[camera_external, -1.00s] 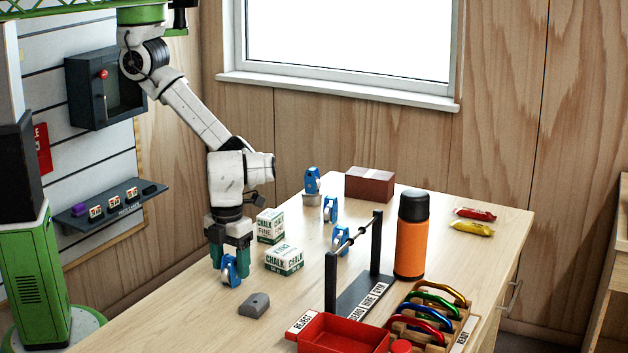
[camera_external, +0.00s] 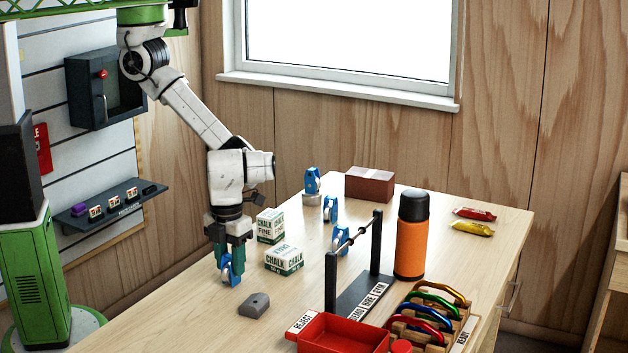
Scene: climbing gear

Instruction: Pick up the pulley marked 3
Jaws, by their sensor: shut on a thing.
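My gripper (camera_external: 229,258) points down at the left part of the table and is shut on a blue pulley (camera_external: 229,273). The green fingers cover its upper part. Its lower end is at the tabletop; I cannot tell whether it touches. Other blue pulleys stand further back: one (camera_external: 312,181) on a grey block, one (camera_external: 330,208) in front of it, and one (camera_external: 341,239) beside the rail stand. No number is legible on any pulley, so I cannot tell which one is marked 3.
Two chalk boxes (camera_external: 285,260) (camera_external: 270,226) stand just right of my gripper. A grey block (camera_external: 254,305) lies in front. Rightward are a rail stand (camera_external: 331,287), a red tray (camera_external: 342,345), a carabiner rack (camera_external: 462,318) and an orange flask (camera_external: 411,249). A brown box (camera_external: 369,185) is behind.

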